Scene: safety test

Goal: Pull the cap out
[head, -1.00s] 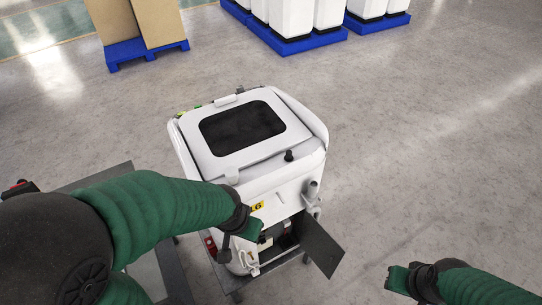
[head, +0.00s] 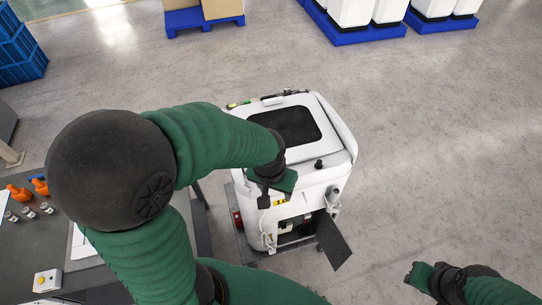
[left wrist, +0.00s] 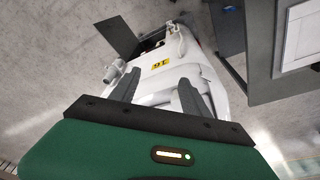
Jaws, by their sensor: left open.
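A white wheeled machine (head: 334,152) stands on the floor in the head view, with a dark window in its lid. A small black knob (head: 319,164) on its top and a grey pipe end (head: 333,194) at its front corner show; I cannot tell which part is the cap.
A dark flap (head: 333,241) hangs open at the machine's lower front. A dark table (head: 30,250) at the left holds orange items (head: 19,193) and small metal parts. Blue pallets (head: 362,35) stand at the back. The floor right of the machine is clear.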

